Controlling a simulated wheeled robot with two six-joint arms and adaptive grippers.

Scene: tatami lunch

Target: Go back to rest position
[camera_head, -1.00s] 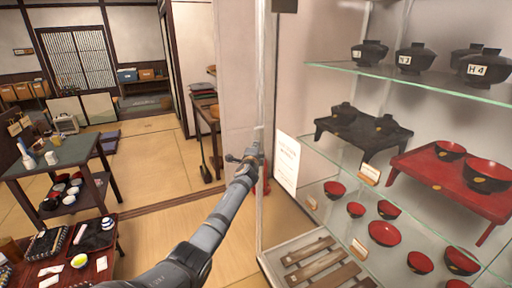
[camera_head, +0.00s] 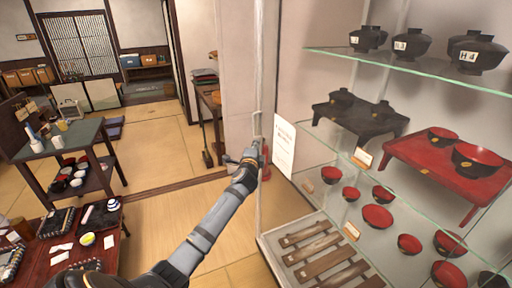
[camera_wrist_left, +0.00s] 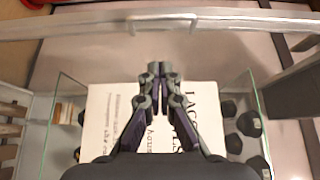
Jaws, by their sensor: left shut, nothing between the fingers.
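My left gripper (camera_head: 254,150) reaches up from the bottom of the head view to the front edge of a glass display cabinet, beside its pale vertical post (camera_head: 258,95). In the left wrist view the left gripper (camera_wrist_left: 158,68) is shut, with its fingertips together and nothing between them. A white printed card (camera_wrist_left: 104,112) lies behind the fingers in that view, and a pale bar with a handle (camera_wrist_left: 162,20) crosses beyond the fingertips. My right gripper is not in view.
The cabinet holds black lidded bowls (camera_head: 395,44), a red tray table (camera_head: 430,160) and several red bowls (camera_head: 377,217) on glass shelves (camera_head: 430,67). A dark red low table (camera_head: 75,262) and a green-topped cart (camera_head: 62,142) stand left. Tatami floor (camera_head: 165,150) is open between.

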